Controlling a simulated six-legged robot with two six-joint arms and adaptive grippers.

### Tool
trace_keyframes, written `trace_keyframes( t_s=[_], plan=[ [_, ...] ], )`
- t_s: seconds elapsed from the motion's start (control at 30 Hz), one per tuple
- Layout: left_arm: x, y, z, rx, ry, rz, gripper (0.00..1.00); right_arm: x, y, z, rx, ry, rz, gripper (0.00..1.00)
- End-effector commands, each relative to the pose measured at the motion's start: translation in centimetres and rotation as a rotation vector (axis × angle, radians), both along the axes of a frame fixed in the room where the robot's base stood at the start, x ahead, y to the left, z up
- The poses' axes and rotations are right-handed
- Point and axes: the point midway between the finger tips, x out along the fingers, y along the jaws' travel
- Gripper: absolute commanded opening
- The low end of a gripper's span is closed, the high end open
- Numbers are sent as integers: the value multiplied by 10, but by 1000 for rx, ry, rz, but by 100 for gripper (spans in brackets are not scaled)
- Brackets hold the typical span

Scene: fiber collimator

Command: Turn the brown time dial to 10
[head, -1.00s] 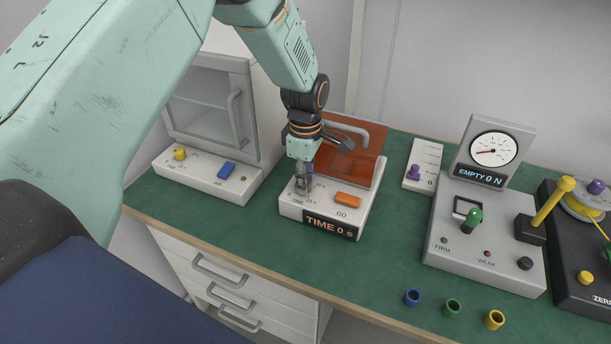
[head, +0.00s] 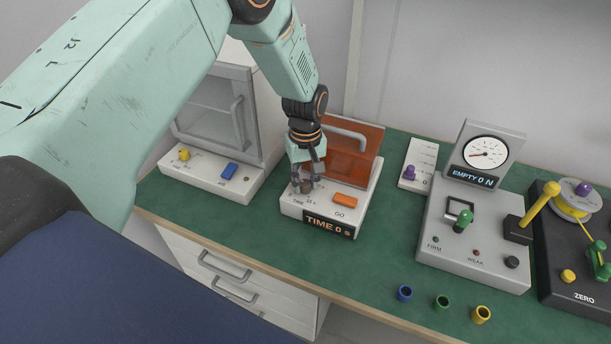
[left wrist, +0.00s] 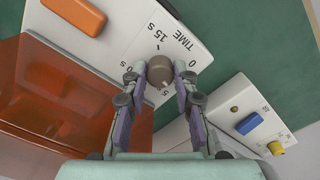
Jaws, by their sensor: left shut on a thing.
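The brown time dial (left wrist: 160,70) sits on the white sloped top of the timer box (head: 325,208). In the left wrist view it lies between the fingertips of my left gripper (left wrist: 160,78), with "15 s", "0" and "5" printed around it. A small pale mark shows on the dial's lower side, near the "5". My left gripper is shut on the dial; it also shows in the head view (head: 306,186), where its fingers partly hide the dial. The black display (head: 328,224) reads "TIME 0 s". My right gripper is not in view.
An orange GO button (head: 345,200) is right of the dial, with an orange see-through cover (head: 352,158) behind. A white box with a yellow knob (head: 184,154) and blue button (head: 229,171) stands left. Green tabletop is clear in front; small cups (head: 442,302) lie right.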

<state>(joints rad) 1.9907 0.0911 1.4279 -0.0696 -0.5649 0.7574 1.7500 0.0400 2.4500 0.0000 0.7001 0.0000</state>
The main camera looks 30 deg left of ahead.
Motion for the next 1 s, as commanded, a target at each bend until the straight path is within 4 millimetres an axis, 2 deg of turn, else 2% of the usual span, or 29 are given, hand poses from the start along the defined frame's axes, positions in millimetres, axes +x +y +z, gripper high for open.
trace_keyframes(
  t_s=[0.03,1.0],
  plan=[
    [4,0,5,1,-10,-43,0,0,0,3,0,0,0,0],
    [6,1,5,5,-14,-965,0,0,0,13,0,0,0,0]
  ],
)
